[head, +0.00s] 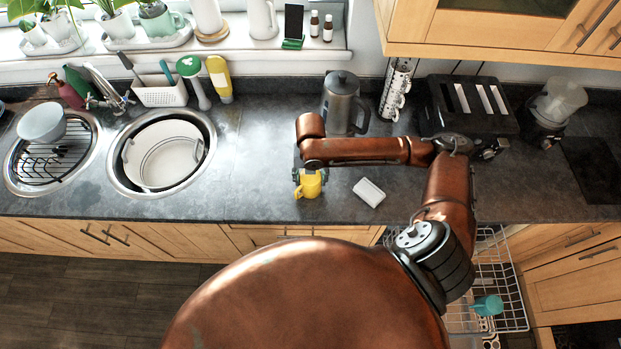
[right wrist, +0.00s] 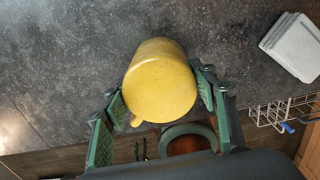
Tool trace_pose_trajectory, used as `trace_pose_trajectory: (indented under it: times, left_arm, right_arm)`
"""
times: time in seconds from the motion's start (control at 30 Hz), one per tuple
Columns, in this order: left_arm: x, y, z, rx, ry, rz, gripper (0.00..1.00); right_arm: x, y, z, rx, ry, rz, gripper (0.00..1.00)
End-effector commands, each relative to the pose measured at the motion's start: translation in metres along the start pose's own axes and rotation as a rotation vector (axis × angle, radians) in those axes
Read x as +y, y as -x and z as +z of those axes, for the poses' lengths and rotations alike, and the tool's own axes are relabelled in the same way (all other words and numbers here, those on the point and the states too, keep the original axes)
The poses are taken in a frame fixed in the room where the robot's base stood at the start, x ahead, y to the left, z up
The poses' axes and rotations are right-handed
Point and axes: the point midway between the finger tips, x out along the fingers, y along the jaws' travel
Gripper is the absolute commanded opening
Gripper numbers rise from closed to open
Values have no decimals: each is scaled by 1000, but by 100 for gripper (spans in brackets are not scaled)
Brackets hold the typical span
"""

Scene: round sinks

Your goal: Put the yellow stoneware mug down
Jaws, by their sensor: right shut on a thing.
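The yellow stoneware mug (head: 309,186) is at the front part of the dark counter (head: 245,180), in the middle of the head view. My right gripper (head: 309,174) is shut on it, mostly hidden by my arm. In the right wrist view the mug (right wrist: 160,85) sits between the green fingers of my right gripper (right wrist: 160,100). Its smooth round end faces the camera and its handle points to the lower left. I cannot tell whether the mug touches the counter. My left gripper is not in view.
A white block-like item (head: 369,192) lies just right of the mug. A steel kettle (head: 343,104), a mug rack (head: 395,90) and a black toaster (head: 468,106) stand behind. Round sinks (head: 206,126) are on the left. Counter between sink and mug is clear. A dishwasher rack (head: 510,290) is pulled out below right.

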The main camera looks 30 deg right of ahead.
Motion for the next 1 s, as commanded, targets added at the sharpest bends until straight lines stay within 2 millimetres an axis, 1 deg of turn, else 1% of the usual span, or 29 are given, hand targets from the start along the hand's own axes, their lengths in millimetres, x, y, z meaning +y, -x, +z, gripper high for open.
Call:
trace_pose_trajectory:
  times: [0.03,0.27,0.5,0.6,0.67,0.77,1.0]
  left_arm:
    - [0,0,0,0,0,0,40]
    - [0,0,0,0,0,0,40]
    - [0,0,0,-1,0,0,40]
    - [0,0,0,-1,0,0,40]
    - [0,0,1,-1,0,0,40]
    - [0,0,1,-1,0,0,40]
    - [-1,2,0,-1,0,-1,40]
  right_arm:
    - [0,0,0,0,0,0,55]
    - [0,0,0,1,0,0,71]
    - [0,0,0,1,0,0,71]
    - [0,4,0,0,0,1,71]
    - [1,10,0,-2,1,3,71]
    - [0,26,1,-4,0,2,71]
    - [1,78,1,-4,2,3,71]
